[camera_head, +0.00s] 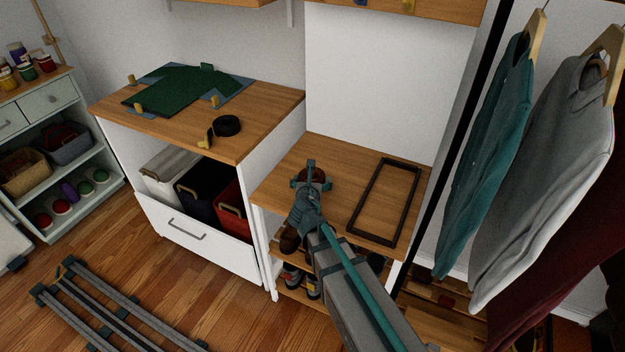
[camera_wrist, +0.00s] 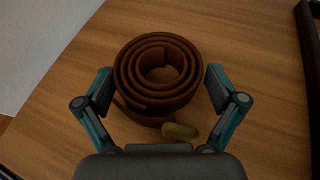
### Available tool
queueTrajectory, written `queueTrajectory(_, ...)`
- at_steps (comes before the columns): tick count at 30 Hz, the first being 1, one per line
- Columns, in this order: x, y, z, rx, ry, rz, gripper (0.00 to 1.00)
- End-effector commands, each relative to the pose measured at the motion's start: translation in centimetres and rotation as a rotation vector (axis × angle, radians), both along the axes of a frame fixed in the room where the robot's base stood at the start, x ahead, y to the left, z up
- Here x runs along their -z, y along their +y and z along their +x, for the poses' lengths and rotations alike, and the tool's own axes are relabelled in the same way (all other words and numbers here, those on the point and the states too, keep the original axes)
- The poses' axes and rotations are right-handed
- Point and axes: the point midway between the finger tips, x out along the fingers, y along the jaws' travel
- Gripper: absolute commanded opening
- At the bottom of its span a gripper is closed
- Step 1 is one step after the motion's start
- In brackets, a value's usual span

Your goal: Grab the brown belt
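The brown belt (camera_wrist: 160,50) lies coiled in a spiral on a wooden shelf top, with a dull gold buckle (camera_wrist: 180,131) at its near side. In the head view only part of the belt (camera_head: 319,174) shows behind my gripper (camera_head: 311,176). In the wrist view my gripper (camera_wrist: 159,88) is open, with one finger left and one finger right of the coil. The fingers look very close to the belt's sides; I cannot tell whether they touch it.
A dark rectangular frame (camera_head: 384,202) lies right of the belt on the same shelf top (camera_head: 340,160). A black coiled belt (camera_head: 227,126) and a green garment (camera_head: 185,88) lie on the cabinet to the left. Clothes (camera_head: 545,170) hang at right. Shoes stand below.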

Motion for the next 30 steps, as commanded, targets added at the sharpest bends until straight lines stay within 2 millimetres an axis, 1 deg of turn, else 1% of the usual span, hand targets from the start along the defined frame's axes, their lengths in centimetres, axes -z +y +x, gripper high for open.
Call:
queueTrajectory(1,0.0,0.0,0.0,0.000,0.000,0.000,0.63)
queueTrajectory(3,0.0,0.0,0.0,0.000,0.000,0.000,0.52)
queueTrajectory(13,-0.2,0.0,0.0,0.000,0.000,0.000,0.51)
queueTrajectory(19,-1.1,-0.1,0.0,0.001,0.000,0.000,0.51)
queueTrajectory(23,-2.2,-0.2,0.0,0.002,0.000,-0.001,0.51)
queueTrajectory(26,-3.7,-0.3,0.1,0.004,0.000,-0.001,0.51)
queueTrajectory(30,-7.0,-0.7,-2.1,0.011,0.000,0.000,0.51)
